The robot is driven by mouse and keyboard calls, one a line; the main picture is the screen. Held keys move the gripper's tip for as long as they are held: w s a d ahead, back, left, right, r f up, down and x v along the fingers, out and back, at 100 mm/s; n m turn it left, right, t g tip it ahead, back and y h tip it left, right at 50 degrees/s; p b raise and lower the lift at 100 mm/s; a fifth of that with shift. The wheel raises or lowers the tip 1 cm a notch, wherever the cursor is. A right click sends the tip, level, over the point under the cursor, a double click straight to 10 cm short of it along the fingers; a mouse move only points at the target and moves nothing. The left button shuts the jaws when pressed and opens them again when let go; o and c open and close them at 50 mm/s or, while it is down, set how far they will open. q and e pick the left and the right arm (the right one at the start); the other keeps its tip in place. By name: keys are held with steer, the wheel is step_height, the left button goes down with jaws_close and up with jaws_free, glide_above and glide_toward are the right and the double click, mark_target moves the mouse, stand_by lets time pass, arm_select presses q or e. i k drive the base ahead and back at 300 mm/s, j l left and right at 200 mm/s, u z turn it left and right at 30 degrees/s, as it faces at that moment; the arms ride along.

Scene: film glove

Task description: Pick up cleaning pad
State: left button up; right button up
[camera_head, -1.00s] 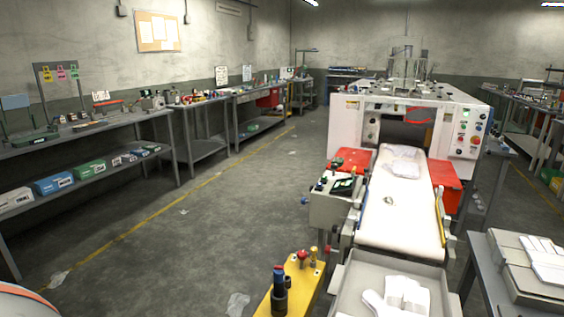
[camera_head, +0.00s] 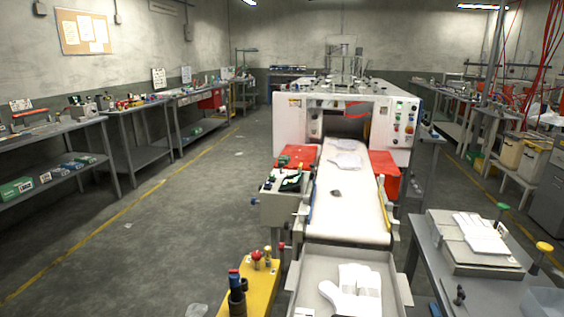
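I cannot pick out the cleaning pad with certainty. A small dark item (camera_head: 336,193) lies on the white conveyor belt (camera_head: 345,215), too small to identify. Clear film (camera_head: 345,159) lies crumpled farther up the belt near the machine's opening. White gloves (camera_head: 355,289) lie in the grey tray (camera_head: 386,262) at the belt's near end. More white gloves (camera_head: 480,233) lie on a flat grey block on the right table. Neither of my grippers is in view.
The white machine (camera_head: 287,126) stands behind the belt. A yellow stand (camera_head: 262,291) with knobs is at the front. The grey table (camera_head: 425,262) is close on the right. Long workbenches (camera_head: 60,132) line the left wall. The floor (camera_head: 190,215) between is mostly clear.

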mark_target(287, 159)
steer(key=j+u, duration=0.1)
steer(key=u, duration=0.4)
steer(key=j+u, duration=0.15)
steer(key=u, duration=0.3)
steer(key=i+j+u, duration=0.15)
steer(key=j, duration=0.15)
steer(key=j+u, duration=0.1)
steer(key=j, duration=0.2)
steer(key=i+j+u, duration=0.75)
steer(key=i+j, duration=0.15)
steer(key=i+j+z, duration=0.15)
steer(key=i+j, duration=0.15)
steer(key=i, duration=0.25)
steer(key=i+j+z, duration=0.15)
steer(key=i+j, duration=0.2)
steer(key=i, duration=0.2)
steer(key=i+l+z, duration=0.1)
steer(key=z, duration=0.35)
steer(key=i+z, duration=0.55)
steer(key=z, duration=0.35)
steer(key=i+l+z, duration=0.1)
steer(key=i+z, duration=0.25)
steer(key=i, duration=0.3)
steer(key=i+z, duration=0.3)
steer(key=i, duration=0.3)
